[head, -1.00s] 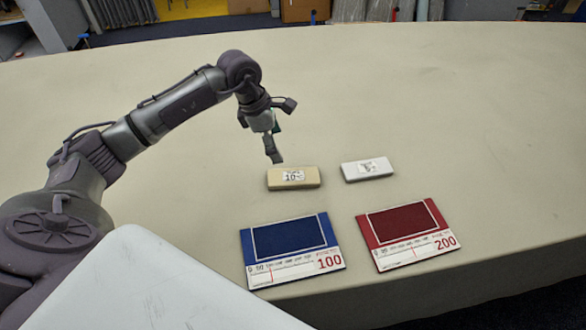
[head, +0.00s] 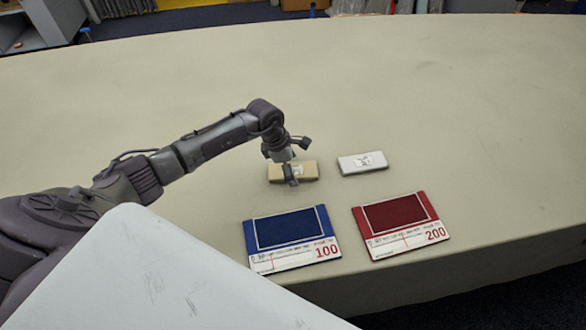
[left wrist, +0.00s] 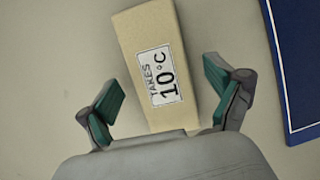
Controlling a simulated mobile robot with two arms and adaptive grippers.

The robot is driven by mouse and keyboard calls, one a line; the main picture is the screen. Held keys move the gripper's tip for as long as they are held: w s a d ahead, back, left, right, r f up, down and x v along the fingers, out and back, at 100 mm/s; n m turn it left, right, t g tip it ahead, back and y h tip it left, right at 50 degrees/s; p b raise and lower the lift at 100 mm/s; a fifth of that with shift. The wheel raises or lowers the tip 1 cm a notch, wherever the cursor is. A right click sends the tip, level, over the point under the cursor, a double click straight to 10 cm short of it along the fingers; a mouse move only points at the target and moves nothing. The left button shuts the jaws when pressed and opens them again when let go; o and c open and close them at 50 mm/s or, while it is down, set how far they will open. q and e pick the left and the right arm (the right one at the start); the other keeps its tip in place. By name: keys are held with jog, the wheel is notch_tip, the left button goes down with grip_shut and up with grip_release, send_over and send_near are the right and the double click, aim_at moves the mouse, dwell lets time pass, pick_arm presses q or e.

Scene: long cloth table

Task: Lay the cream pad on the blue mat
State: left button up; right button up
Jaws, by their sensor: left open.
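The cream pad (head: 306,170) lies on the table behind the blue mat, partly covered by my left gripper in the head view. In the left wrist view the cream pad (left wrist: 150,35) shows a white label reading "TAKES 10°C". My left gripper (head: 290,175) is down over the pad; in the left wrist view its fingers (left wrist: 164,98) are open, one on each side of the pad, with gaps. The blue mat (head: 290,228) lies flat and bare, marked 100, nearer the table's front edge. Its corner (left wrist: 300,60) shows at the right of the left wrist view. My right gripper is not in view.
A white pad (head: 362,163) lies to the right of the cream pad. A red mat (head: 400,213) marked 200 lies right of the blue mat. The cloth table (head: 450,110) is clear behind the pads. Its front edge runs close below the mats.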

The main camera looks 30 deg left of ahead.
pick_arm(q)
jog(key=c, duration=1.2)
jog(key=shift+c, duration=0.2)
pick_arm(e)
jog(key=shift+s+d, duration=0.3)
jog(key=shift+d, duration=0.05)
pick_arm(q)
jog(key=shift+r, duration=0.2)
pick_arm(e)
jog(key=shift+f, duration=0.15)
